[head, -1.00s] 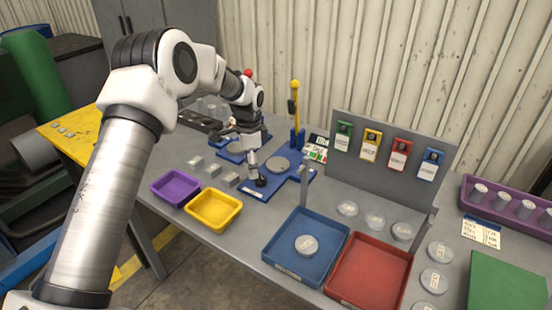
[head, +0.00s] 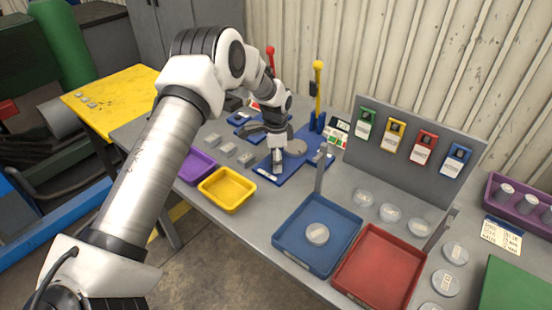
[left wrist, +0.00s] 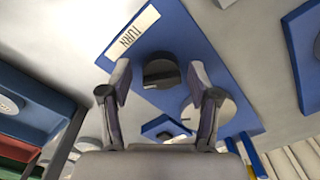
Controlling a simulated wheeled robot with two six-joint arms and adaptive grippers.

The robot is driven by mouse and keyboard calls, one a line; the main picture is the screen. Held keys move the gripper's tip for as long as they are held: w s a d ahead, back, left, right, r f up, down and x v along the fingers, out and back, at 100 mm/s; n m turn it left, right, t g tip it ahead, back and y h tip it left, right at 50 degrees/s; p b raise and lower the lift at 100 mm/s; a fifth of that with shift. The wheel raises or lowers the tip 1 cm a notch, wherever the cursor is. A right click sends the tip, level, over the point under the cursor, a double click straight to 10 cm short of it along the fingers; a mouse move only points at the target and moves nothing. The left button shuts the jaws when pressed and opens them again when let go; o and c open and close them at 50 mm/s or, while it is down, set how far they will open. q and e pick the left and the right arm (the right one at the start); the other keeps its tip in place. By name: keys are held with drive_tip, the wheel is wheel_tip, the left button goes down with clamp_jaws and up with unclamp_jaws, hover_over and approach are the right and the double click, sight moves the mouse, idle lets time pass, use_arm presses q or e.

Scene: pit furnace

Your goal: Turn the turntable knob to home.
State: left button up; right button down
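The turntable's blue base (head: 297,170) lies on the grey bench with its round grey disc (head: 294,147). In the left wrist view, the black knob (left wrist: 160,72) sits on the blue base (left wrist: 195,40) beside a white TURN label (left wrist: 133,33), with the disc (left wrist: 220,110) close by. A pale mark shows at the knob's lower left edge. My left gripper (head: 277,168) points down over the knob and hides it in the head view. In the left wrist view its fingers (left wrist: 159,78) are apart, one on each side of the knob; contact cannot be told. My right gripper is out of view.
A yellow tray (head: 227,206) and purple tray (head: 196,170) stand in front. Small grey blocks (head: 229,149) lie left of the base. A yellow-topped post (head: 318,90) rises behind. Blue (head: 283,252) and red (head: 345,284) trays and a tag panel (head: 365,165) stand to the right.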

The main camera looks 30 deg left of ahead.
use_arm(q)
drive_tip(key=shift+f, duration=0.1)
drive_tip(key=c, duration=0.8)
